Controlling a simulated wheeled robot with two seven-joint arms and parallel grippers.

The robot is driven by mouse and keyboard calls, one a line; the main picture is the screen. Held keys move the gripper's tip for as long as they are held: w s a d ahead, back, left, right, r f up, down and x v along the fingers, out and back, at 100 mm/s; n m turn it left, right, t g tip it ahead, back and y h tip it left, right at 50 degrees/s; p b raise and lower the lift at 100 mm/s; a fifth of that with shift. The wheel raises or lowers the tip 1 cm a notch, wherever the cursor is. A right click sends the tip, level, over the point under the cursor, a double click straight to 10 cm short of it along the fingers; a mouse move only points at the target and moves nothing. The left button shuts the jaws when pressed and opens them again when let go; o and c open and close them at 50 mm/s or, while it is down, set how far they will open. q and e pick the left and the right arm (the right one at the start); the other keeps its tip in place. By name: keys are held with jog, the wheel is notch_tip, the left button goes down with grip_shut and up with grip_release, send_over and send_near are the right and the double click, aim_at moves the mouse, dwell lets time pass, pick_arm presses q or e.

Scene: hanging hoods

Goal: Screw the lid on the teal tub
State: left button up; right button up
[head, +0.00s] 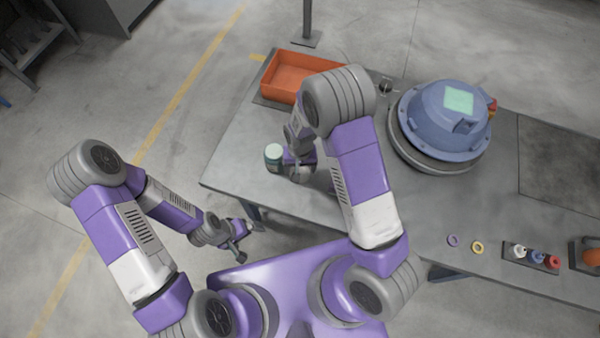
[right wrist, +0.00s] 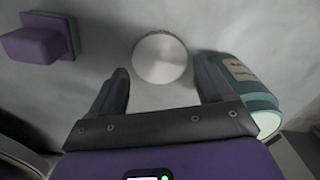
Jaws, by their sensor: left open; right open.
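The teal tub (head: 273,153) stands near the table's left edge. In the right wrist view it (right wrist: 250,88) shows at the right, beside the outer side of one finger, with a printed label. A round silver disc (right wrist: 160,57), which looks like the lid, lies on the table between and slightly beyond my open right fingertips. My right gripper (head: 299,174) is just right of the tub in the head view; my arm partly hides that area. Whether the fingers touch the disc or tub I cannot tell. My left gripper (head: 238,240) is open and empty, off the table's front-left edge.
A purple block (right wrist: 40,42) with a green layer lies left of the disc. An orange bin (head: 287,80) stands at the back left. A blue domed hood (head: 446,118) sits on a round base. Rings (head: 477,247) and a rack of small parts (head: 530,257) lie at the right.

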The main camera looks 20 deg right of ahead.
notch_tip(320, 180, down, 3)
jog(key=shift+r, duration=0.1)
jog(key=shift+c, duration=0.3)
jog(key=c, duration=0.6)
jog(key=shift+r, duration=0.1)
notch_tip(320, 180, up, 18)
jog(key=shift+p, duration=0.9)
